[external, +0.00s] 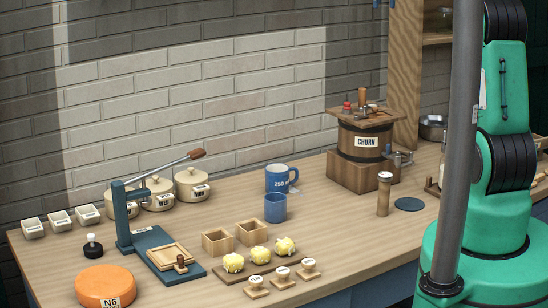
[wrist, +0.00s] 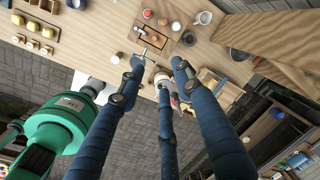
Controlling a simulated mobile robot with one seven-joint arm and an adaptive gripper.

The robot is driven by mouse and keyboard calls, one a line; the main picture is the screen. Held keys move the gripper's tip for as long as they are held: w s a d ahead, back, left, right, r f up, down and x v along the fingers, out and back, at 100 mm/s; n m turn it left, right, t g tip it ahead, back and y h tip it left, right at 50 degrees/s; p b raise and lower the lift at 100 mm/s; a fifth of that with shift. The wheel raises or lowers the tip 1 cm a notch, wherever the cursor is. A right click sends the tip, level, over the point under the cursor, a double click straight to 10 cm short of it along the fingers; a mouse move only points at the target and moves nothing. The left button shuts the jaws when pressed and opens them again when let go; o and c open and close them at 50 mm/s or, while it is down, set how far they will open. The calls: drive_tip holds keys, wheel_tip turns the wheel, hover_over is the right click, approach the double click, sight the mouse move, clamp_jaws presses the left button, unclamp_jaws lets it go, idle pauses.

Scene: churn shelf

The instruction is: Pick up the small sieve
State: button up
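I cannot pick out a small sieve for certain in either view. A round grey metal vessel (external: 433,127) stands at the back right of the counter, partly behind a grey pole; I cannot tell whether it is a sieve or a bowl. A similar grey round thing (wrist: 204,17) shows at the top of the wrist view. My gripper (wrist: 160,68) has its dark blue fingers spread apart and nothing between them. It is well away from the counter things in the wrist view. It does not show in the external view, where my green arm stands at the right.
A wooden churn (external: 365,145) stands near a wooden post (external: 404,75). A blue mug (external: 279,178), a blue cup (external: 275,207), lidded pots (external: 192,184), a blue lever press (external: 124,215), yellow lumps (external: 259,254) and an orange wheel (external: 105,286) crowd the left. Counter (external: 345,230) is bare at centre right.

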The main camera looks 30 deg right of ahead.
drive_tip(key=shift+w+d+f+m+g+p, duration=0.35)
drive_tip(key=shift+w+d+f+m, duration=1.15)
drive_tip(key=shift+d, duration=1.25)
drive_tip(key=shift+w+d+f+m+g+p, duration=0.1)
drive_tip(key=shift+w+d+f+m+p, duration=0.4)
drive_tip(key=shift+w+d+f+m, duration=1.65)
drive_tip(key=shift+w+d+f+m+g+p, duration=0.4)
drive_tip(key=shift+d+f, duration=0.85)
drive_tip(key=shift+d, duration=2.1)
wheel_tip(320, 180, down, 29)
drive_tip(key=shift+y, duration=0.3)
drive_tip(key=shift+s+f, duration=0.1)
drive_tip(key=shift+f, duration=4.2)
drive_tip(key=shift+f+p, duration=0.3)
drive_tip(key=shift+f, duration=2.3)
